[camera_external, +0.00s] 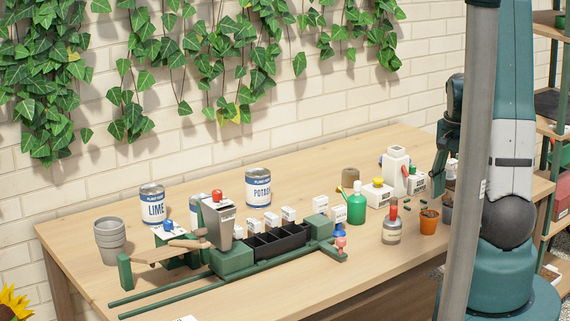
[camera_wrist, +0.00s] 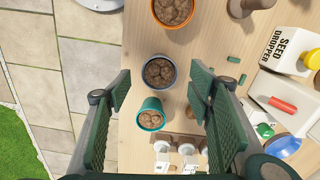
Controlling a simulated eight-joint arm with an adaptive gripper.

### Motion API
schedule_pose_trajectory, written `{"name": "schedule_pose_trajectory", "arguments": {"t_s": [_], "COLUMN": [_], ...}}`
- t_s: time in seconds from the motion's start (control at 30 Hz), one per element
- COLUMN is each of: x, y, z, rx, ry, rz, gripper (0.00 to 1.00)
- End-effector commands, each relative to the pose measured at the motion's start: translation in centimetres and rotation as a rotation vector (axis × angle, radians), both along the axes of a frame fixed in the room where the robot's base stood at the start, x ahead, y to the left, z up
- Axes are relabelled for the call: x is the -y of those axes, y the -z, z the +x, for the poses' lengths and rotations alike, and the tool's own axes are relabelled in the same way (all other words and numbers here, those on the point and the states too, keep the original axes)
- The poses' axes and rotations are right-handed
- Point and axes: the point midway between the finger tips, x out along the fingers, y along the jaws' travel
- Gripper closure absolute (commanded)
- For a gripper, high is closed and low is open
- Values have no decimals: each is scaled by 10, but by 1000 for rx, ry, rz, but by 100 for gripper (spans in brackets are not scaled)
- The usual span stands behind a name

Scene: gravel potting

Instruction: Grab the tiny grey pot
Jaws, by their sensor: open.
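A small grey pot (camera_wrist: 148,83) filled with brown soil lies between my fingertips in the wrist view, seen from above. In the external view a dark grey pot (camera_external: 447,205) shows beside the orange pot, partly hidden by the pole. My gripper (camera_wrist: 160,90) is open, with one finger on each side of the grey pot and the teal pot. No finger visibly touches either pot. In the external view my gripper (camera_external: 443,160) is over the right end of the table, partly hidden by the grey pole.
A teal pot (camera_wrist: 150,104) stands close to the grey pot, and an orange pot (camera_wrist: 174,24) stands on its other side. A white seed dropper (camera_wrist: 290,45) and bottles are nearby. Stacked grey pots (camera_external: 110,243) stand at the table's left.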

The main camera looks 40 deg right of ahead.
Motion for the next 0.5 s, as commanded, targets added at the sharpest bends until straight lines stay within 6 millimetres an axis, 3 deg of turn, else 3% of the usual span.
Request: {"name": "schedule_pose_trajectory", "arguments": {"t_s": [0.27, 0.5], "x": [0, 0], "y": [2, 19], "z": [0, 0], "rx": [0, 0], "ry": [0, 0], "rz": [0, 0], "gripper": [48, 48]}}
